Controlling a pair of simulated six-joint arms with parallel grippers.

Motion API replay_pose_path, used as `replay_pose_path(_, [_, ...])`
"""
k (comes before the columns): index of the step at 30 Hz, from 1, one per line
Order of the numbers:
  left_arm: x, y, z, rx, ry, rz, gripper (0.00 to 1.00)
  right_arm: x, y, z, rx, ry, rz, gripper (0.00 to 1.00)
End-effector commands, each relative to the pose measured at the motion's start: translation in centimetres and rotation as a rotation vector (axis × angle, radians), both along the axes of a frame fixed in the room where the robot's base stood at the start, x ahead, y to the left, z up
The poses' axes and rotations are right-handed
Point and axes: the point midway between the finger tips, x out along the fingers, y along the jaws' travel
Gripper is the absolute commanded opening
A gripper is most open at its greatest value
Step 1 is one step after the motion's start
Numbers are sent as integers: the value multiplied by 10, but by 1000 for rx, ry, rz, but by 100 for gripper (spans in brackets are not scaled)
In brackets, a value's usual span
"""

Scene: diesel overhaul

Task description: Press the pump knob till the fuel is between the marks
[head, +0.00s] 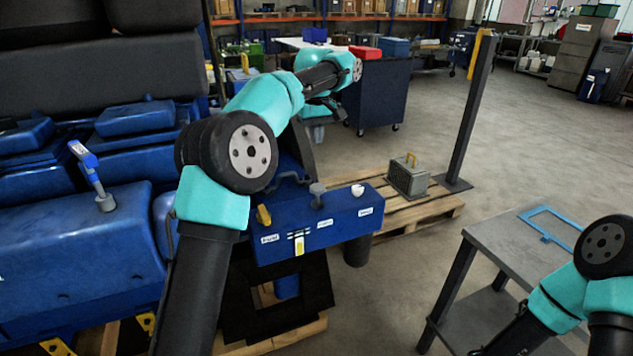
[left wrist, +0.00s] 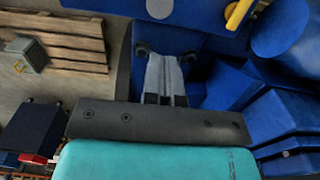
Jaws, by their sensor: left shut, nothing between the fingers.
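A blue box (head: 290,213) with small white labels stands at the middle of the head view. The grey round-topped pump knob (head: 317,190) rises from its top; what looks like its disc shows at the top edge of the left wrist view (left wrist: 160,8). A white and yellow gauge strip (head: 299,243) is on the box's front; its marks and fuel level are too small to read. My left gripper (left wrist: 165,60) is shut and empty, pointing toward the box behind the knob. Contact with the knob does not show. My right gripper is out of view.
A yellow handle (head: 263,215) and a white cup-like fitting (head: 357,190) are also on the box. A grey caged unit (head: 408,176) sits on a wooden pallet (head: 440,205). A grey table (head: 510,245) stands at right. Blue engine parts fill the left.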

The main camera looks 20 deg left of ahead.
Motion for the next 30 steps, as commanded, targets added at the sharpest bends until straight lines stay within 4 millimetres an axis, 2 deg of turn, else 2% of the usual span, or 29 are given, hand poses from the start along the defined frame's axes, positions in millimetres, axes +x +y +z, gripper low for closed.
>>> replay_pose_path(8, [0, 0, -1, -1, -1, 0, 0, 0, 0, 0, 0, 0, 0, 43])
replay_pose_path(14, [0, 0, -14, 1, 1, 1, 0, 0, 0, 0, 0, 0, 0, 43])
replay_pose_path(17, [-1, 0, -26, 0, 1, 1, 0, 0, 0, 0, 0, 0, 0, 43])
replay_pose_path(30, [-2, -1, -101, 0, 2, 1, 0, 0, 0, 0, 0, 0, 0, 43])
